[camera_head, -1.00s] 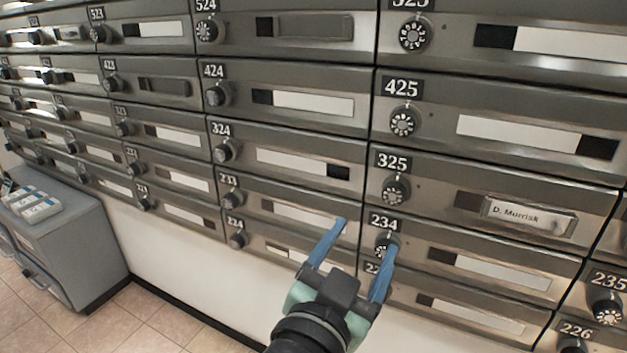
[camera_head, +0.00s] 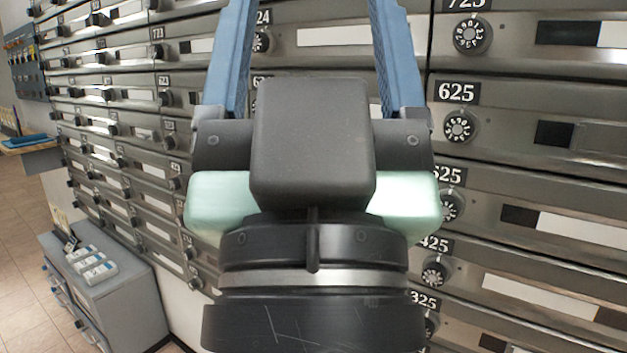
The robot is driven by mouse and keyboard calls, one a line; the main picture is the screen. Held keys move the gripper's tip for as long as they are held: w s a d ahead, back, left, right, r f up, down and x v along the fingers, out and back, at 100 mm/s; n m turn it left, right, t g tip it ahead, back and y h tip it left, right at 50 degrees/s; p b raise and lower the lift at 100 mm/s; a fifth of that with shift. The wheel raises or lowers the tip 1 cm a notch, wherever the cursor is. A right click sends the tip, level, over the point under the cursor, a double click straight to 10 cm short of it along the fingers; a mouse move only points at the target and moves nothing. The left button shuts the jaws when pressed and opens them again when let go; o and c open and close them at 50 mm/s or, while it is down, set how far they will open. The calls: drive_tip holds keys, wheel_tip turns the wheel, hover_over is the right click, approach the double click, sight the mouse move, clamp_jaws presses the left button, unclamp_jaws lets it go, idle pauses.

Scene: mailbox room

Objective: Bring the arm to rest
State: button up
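My gripper (camera_head: 312,50) fills the middle of the head view, large and close to the camera. Its two blue fingers point up and stand wide apart, with nothing between them. The fingertips are cut off by the top edge. My gripper is in front of the mailbox wall (camera_head: 520,105) and hides part of it. I cannot tell how far the fingers are from the wall.
The wall has rows of grey mailboxes with black dials, such as the dial by 625 (camera_head: 459,128). A grey cabinet (camera_head: 120,300) with small white boxes (camera_head: 92,262) on top stands at the lower left. Open tiled floor (camera_head: 25,235) lies left of it.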

wheel_tip(320, 180, up, 24)
drive_tip(key=p, duration=2.1)
drive_tip(key=shift+f, duration=0.15)
